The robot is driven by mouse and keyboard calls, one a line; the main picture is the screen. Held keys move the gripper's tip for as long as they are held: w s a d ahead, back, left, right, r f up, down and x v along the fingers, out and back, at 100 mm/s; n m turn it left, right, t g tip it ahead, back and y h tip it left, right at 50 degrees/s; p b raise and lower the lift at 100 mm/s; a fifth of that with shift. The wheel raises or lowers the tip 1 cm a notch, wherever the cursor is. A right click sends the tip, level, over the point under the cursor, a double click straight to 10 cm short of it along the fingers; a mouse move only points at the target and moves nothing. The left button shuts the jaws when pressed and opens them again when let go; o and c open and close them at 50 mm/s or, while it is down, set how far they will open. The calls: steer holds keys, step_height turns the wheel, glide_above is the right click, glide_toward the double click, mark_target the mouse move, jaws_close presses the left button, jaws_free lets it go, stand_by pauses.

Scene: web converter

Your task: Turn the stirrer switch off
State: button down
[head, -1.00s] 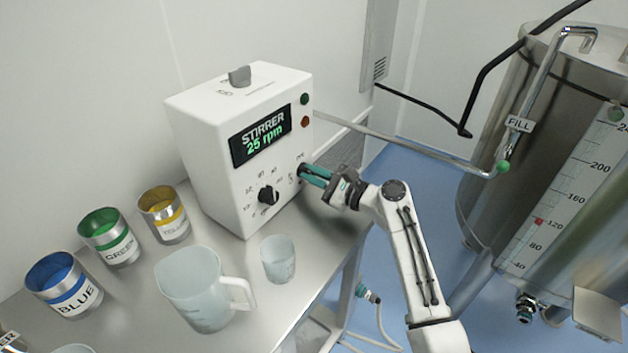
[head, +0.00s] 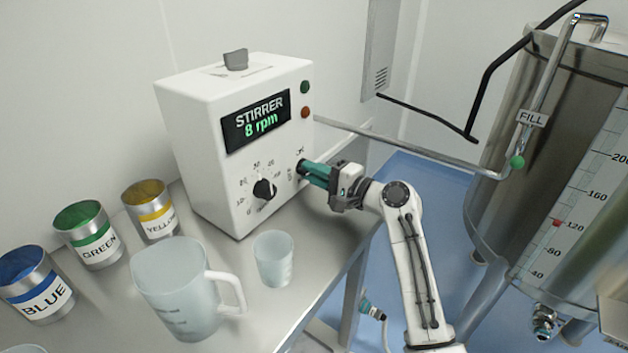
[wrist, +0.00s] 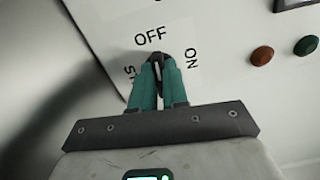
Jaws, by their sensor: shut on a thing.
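The white stirrer box (head: 190,140) stands on the metal bench, and its display (head: 256,122) reads 8 rpm. My gripper (head: 304,171) is at the lower right of its front panel. In the wrist view my gripper (wrist: 158,72) has its teal fingers closed around a small dark switch (wrist: 157,58), just below the printed word OFF. ON is printed to its right, and a partly hidden label is at its left. The fingers cover most of the switch, and its exact setting is hard to tell.
A black speed dial (head: 264,189) sits left of my gripper. Green (head: 305,87) and red (head: 305,112) buttons are above. A clear beaker (head: 273,260), a jug (head: 178,290) and colour cans stand on the bench. A metal pipe (head: 410,147) runs behind my arm toward the tank.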

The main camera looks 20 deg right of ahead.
steer(key=shift+f+n+b, duration=0.15)
steer(key=shift+n+b, duration=0.25)
steer(key=shift+n, duration=0.1)
steer(key=c, duration=1.1)
jaws_free()
steer(key=shift+c, duration=0.2)
steer(key=v, duration=1)
steer(key=shift+s+d, duration=0.2)
steer(key=shift+s, duration=0.15)
